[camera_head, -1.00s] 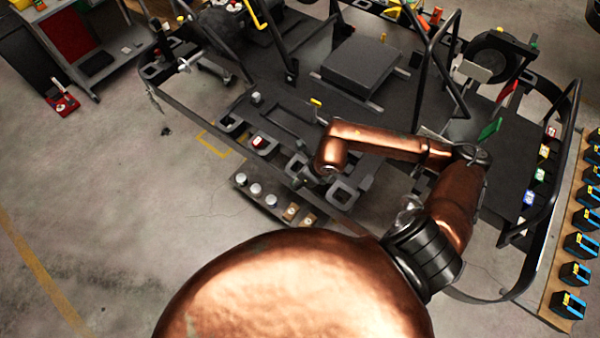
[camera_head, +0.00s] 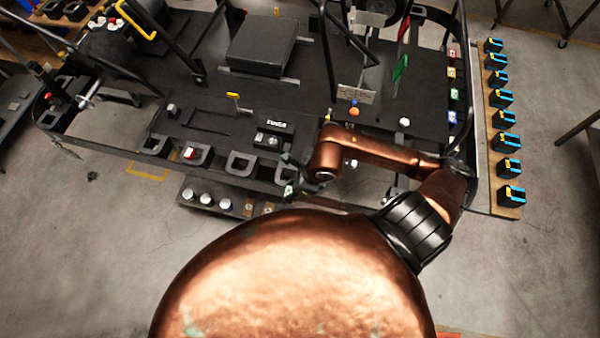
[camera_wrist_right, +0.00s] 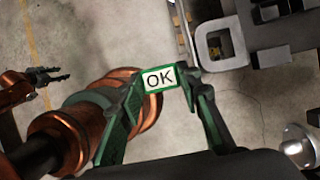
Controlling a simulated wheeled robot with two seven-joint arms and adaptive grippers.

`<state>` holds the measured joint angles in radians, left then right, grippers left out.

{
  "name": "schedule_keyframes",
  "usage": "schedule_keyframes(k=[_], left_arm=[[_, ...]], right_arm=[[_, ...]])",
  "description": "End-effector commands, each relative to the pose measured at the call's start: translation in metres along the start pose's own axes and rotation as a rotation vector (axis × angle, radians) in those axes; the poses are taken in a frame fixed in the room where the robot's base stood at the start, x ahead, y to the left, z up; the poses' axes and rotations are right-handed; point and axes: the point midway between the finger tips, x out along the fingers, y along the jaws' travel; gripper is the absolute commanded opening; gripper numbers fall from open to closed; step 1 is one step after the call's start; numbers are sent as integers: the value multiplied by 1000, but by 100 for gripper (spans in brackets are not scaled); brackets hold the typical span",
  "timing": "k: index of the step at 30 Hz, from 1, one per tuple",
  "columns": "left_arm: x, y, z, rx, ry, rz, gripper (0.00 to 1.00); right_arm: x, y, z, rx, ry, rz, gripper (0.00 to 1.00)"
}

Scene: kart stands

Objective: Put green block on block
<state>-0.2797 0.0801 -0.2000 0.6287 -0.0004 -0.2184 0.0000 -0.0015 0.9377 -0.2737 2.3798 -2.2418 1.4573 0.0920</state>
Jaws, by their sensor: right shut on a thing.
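My right gripper (camera_wrist_right: 160,88) is shut on a green block (camera_wrist_right: 159,78) with a white face marked OK, seen in the right wrist view. In the head view this hand (camera_head: 290,182) is at the kart stand's near edge, partly hidden by my forearm; the block is too small there to make out surely. My left gripper (camera_wrist_right: 62,74) shows at the left of the wrist view, its fingers apart and empty. Small labelled blocks stand in a column on the right side of the stand: red (camera_head: 454,53), yellow (camera_head: 452,73), green (camera_head: 454,95) and blue (camera_head: 452,117).
The dark kart stand (camera_head: 210,125) has upright bars, a raised black box (camera_head: 262,48) and square cups (camera_head: 195,155) along its near edge. White round pieces (camera_head: 205,198) sit on a lower ledge. Blue-and-black boxes (camera_head: 503,118) line a wooden shelf at right. Floor at left is open.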

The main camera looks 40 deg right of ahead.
Motion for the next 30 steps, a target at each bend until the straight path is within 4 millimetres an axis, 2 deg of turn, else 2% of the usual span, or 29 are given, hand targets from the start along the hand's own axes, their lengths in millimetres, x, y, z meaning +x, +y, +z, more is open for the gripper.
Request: schedule_keyframes(k=[9,11,15,19,24,30], left_arm=[[-24,3,37,-9,-49,3,42],[-28,3,39,-10,-52,3,42],[-34,3,35,-9,-47,3,42],[-36,2,22,-7,-31,2,42],[-37,0,6,-4,-11,1,42],[-49,0,9,-4,-16,1,42]], right_arm=[[33,-66,6,10,1,-3,15],[40,-80,8,11,1,-2,15],[68,-101,4,11,2,0,15],[87,-115,1,8,1,0,15],[98,-124,-1,5,0,-1,15],[119,-127,-8,8,1,2,15]])
